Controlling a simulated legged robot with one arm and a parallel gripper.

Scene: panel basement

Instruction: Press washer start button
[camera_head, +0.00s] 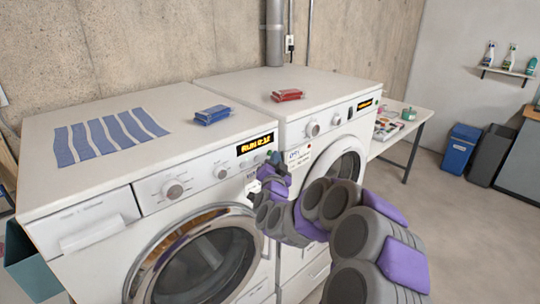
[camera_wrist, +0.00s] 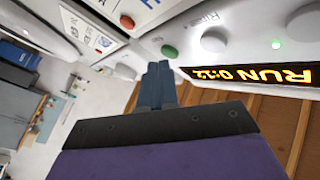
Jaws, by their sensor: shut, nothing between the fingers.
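The left white washer (camera_head: 110,205) has a lit display (camera_head: 255,144) reading "RUN 0:12". The same display shows upside down in the wrist view (camera_wrist: 255,74), with a small green light (camera_wrist: 277,44) above it. A round green button (camera_wrist: 169,51) sits on the panel beside a white knob (camera_wrist: 214,40). A red button (camera_wrist: 127,21) is further left. My gripper (camera_wrist: 159,70) is shut and empty, its tips just below the green button in the wrist view. I cannot tell whether they touch the panel. In the head view my gripper (camera_head: 272,165) covers the panel's right end.
A second white machine (camera_head: 325,90) stands directly right, a red packet (camera_head: 287,95) on top. A blue packet (camera_head: 212,114) and striped cloth (camera_head: 110,135) lie on the left washer. A table (camera_head: 420,122) and bins (camera_head: 460,147) stand right. Floor is clear at right.

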